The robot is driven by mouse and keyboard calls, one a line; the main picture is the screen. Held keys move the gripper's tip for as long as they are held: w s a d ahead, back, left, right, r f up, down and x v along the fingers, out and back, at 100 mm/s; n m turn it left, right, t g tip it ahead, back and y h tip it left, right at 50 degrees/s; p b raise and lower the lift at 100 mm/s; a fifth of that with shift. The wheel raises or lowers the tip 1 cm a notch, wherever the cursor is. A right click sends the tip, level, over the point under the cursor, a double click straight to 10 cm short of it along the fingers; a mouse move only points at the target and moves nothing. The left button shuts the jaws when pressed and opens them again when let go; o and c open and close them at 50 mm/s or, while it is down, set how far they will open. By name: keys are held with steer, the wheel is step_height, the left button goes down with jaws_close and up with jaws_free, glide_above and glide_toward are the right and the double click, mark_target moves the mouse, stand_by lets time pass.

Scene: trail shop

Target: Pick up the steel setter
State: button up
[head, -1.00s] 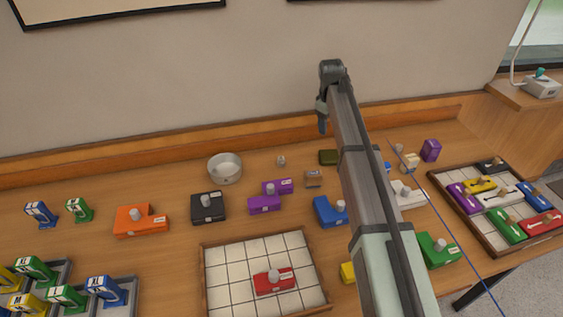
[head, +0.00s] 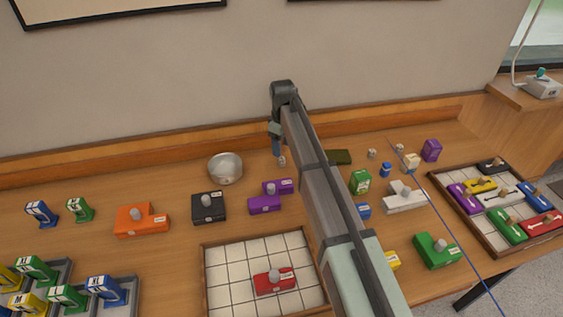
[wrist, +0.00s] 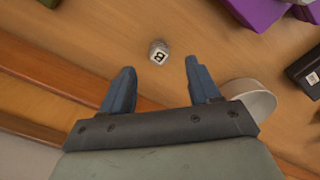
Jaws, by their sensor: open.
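My gripper (head: 277,148) is open and empty, right of the dish and above the bench.
A black block (head: 208,208) and purple blocks (head: 265,205) stand in front of the dish. A tiled tray (head: 225,290) holds a red block (head: 273,281). More blocks stand to the right. The wooden back ledge (head: 120,160) runs close behind the dish.

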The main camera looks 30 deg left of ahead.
mark_target(282, 158)
steer(key=shift+w+a+f, duration=0.1)
steer(key=shift+f, duration=1.55)
steer(key=shift+a+f, duration=0.1)
steer(key=shift+f, duration=1.5)
steer(key=shift+c, duration=0.2)
jaws_close()
steer(key=shift+r, duration=0.15)
